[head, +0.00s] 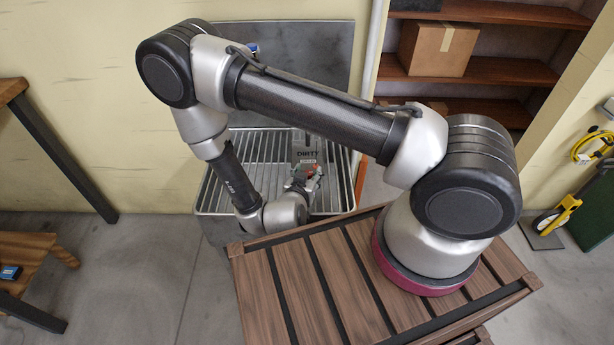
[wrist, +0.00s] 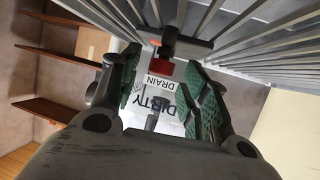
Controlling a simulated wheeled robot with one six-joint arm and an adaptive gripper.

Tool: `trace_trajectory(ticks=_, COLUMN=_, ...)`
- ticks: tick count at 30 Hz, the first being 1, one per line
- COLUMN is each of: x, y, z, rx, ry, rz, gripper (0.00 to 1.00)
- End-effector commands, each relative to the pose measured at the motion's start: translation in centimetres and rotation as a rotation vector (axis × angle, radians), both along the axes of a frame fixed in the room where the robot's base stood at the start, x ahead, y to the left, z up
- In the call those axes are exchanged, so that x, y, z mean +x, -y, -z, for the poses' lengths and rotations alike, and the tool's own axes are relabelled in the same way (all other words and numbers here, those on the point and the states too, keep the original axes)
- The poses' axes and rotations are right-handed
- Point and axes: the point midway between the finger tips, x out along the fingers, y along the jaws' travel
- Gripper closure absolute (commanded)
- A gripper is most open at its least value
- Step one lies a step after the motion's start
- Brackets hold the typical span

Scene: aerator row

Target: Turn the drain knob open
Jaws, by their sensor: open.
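The drain knob shows in the wrist view as a small red piece (wrist: 165,70) in front of a grey plate (wrist: 160,103) lettered "DRAIN" and "DIRTY". In that view the knob lies between the tips of my gripper (wrist: 163,66). The fingers, with green pads, are open on either side of it with gaps; I cannot tell whether either touches it. In the head view my gripper (head: 303,183) is low in front of the wire rack, just below the "DIRTY" plate (head: 306,155). A little red shows beside the fingers there, and the knob is mostly hidden.
The wire rack (head: 242,168) stands close around my gripper, and its bars (wrist: 255,40) fill the top of the wrist view. A slatted wooden table (head: 310,275) is in front. Shelves with a cardboard box (head: 438,50) are behind right.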

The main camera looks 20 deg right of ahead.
Motion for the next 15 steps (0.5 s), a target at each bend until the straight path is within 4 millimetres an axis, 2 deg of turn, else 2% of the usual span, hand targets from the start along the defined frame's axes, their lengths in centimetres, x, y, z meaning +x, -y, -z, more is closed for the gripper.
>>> trace_trajectory(ticks=9, x=0.1, y=-0.1, z=-5.8, rx=0.003, ry=0.003, rz=0.001, gripper=0.54)
trace_trajectory(ticks=15, x=0.1, y=0.0, z=-8.7, rx=0.002, ry=0.002, rz=0.0, gripper=0.54)
